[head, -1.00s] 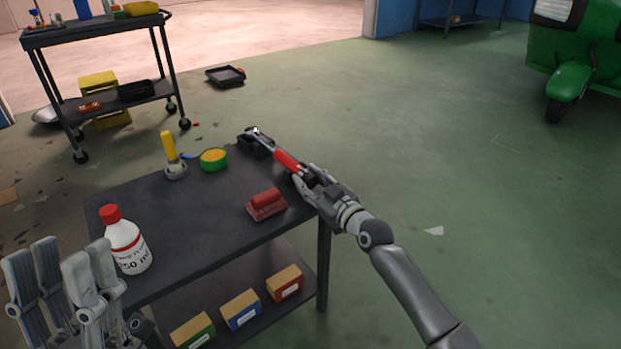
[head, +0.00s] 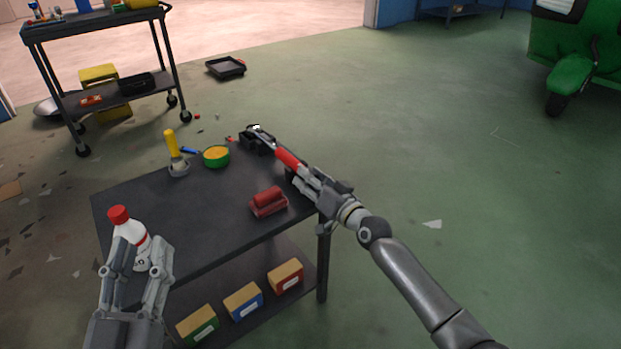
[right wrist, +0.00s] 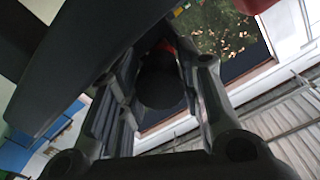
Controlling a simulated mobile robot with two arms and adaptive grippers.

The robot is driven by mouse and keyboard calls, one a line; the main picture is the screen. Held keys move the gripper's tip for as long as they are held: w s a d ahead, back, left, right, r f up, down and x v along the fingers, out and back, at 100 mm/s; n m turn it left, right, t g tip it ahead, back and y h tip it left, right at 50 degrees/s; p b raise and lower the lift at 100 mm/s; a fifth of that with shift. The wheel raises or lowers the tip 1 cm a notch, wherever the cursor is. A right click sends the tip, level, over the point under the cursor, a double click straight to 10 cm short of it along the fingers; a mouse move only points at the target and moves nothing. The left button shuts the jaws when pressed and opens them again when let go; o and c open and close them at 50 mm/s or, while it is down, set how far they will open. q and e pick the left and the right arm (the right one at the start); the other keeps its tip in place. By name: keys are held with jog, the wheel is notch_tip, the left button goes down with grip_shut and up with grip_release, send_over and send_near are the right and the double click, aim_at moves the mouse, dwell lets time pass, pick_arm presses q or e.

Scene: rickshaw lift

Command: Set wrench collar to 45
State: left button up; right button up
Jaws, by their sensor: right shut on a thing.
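The wrench (head: 288,158) has a red grip and a silver shaft, and its far end lies at a black block (head: 256,141) on the table's back corner. My right gripper (head: 303,179) is shut on the wrench's near end. In the right wrist view a dark round end (right wrist: 160,82) sits between the fingers. The collar and any scale marks are too small to read. My left gripper (head: 143,262) is open, its fingers in front of the white bottle with a red cap (head: 134,230). They overlap it in the picture; I cannot tell whether they touch it.
The dark table (head: 225,210) holds a red block-like tool (head: 268,201), a green-and-yellow round tin (head: 216,156) and a yellow-handled tool (head: 172,150). Several boxes (head: 243,300) stand on the lower shelf. A cart (head: 95,22) stands behind left. Floor on the right is open.

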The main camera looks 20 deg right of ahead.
pick_arm(q)
jog(key=shift+f, duration=0.25)
pick_arm(e)
jog(key=shift+m, duration=0.3)
pick_arm(q)
jog(key=shift+w, duration=0.1)
pick_arm(e)
jog(key=o, duration=0.8)
jog(key=shift+c, duration=0.2)
jog(key=v, duration=1.2)
pick_arm(q)
jog(key=shift+f, duration=0.1)
